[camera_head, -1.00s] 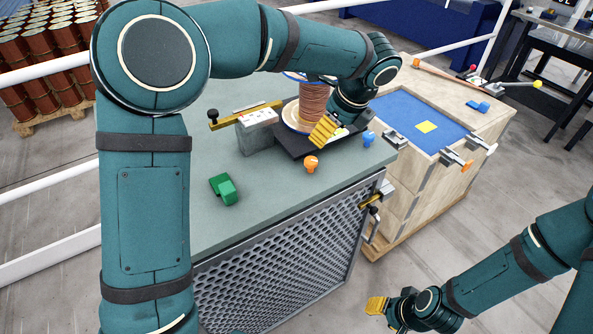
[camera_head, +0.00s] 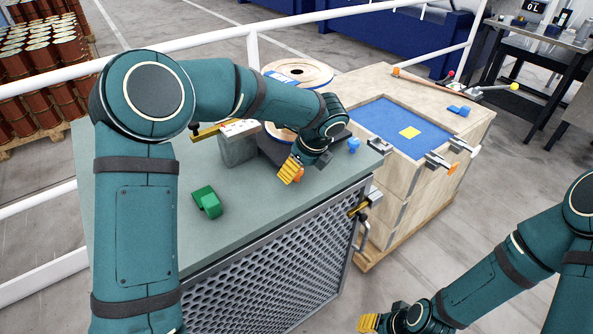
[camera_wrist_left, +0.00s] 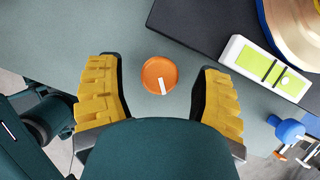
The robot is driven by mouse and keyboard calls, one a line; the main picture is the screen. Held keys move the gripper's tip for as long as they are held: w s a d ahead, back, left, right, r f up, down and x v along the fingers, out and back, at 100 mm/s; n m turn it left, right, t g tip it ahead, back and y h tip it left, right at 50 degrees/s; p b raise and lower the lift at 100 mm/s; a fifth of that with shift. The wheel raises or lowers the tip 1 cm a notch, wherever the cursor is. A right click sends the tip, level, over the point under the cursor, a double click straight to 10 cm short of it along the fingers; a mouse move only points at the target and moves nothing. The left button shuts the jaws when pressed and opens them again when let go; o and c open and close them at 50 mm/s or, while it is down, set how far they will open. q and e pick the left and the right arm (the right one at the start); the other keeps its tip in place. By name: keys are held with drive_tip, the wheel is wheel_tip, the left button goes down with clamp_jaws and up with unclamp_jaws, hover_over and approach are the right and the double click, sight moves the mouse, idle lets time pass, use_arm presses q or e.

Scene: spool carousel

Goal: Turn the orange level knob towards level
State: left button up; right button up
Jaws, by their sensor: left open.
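The orange level knob (camera_wrist_left: 159,73) is a round disc with a white pointer mark, on the grey-green bench top. In the left wrist view it sits between the two yellow fingers of my left gripper (camera_wrist_left: 159,95), with a gap on both sides. In the head view my left gripper (camera_head: 290,170) is over the knob (camera_head: 299,175) and hides most of it. A white level with a green window (camera_wrist_left: 268,67) lies on the dark plate beside the knob. My right gripper (camera_head: 369,323) is at the bottom edge of the head view, away from the bench; its opening is unclear.
A blue knob (camera_head: 353,145) stands right of the orange one; it also shows in the left wrist view (camera_wrist_left: 289,129). A spool (camera_head: 298,73) stands behind my left arm. A green block (camera_head: 207,202) lies on the bench (camera_head: 240,215). A wooden cabinet (camera_head: 440,130) stands right.

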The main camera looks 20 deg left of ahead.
use_arm(q)
drive_tip(key=shift+a+f, duration=0.15)
drive_tip(key=shift+f, duration=0.2)
clamp_jaws()
drive_tip(key=shift+r+m+t+p, duration=0.15)
drive_tip(key=shift+m+t+p, duration=0.15)
drive_tip(key=shift+m+p, duration=0.7)
drive_tip(key=shift+m+h+p, duration=0.4)
drive_tip(key=shift+m+p, duration=0.2)
drive_tip(key=shift+m, duration=0.3)
drive_tip(key=shift+f+m+t, duration=0.2)
drive_tip(key=shift+m+t, duration=0.1)
